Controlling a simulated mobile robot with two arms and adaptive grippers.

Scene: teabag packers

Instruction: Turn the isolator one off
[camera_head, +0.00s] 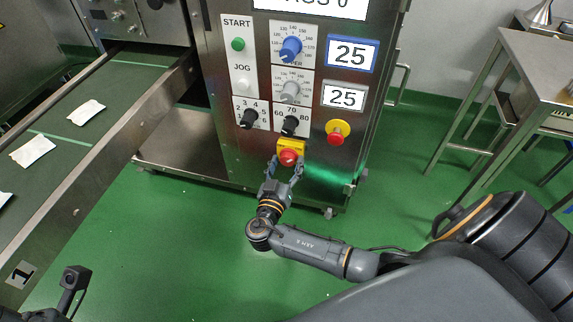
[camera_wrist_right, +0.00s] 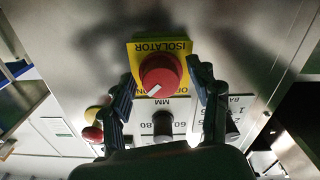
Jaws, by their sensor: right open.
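The isolator is a red round knob (camera_head: 288,157) on a yellow plate (camera_head: 291,145), low on the front of the steel cabinet. In the right wrist view the red knob (camera_wrist_right: 160,75) carries a white mark pointing to the lower left, and its yellow plate (camera_wrist_right: 177,47) reads ISOLATOR upside down. My right gripper (camera_head: 286,168) is at the isolator in the head view. In the right wrist view my right gripper (camera_wrist_right: 163,82) is open, with one finger on each side of the knob and visible gaps. I cannot tell its exact depth. My left gripper is not clearly seen.
A red emergency-stop button (camera_head: 337,133) on yellow sits right of and above the isolator. Black dials (camera_head: 290,125) are just above it. A conveyor (camera_head: 70,130) with white packets (camera_head: 86,112) runs at left. A steel table (camera_head: 540,75) stands at right. Green floor lies between.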

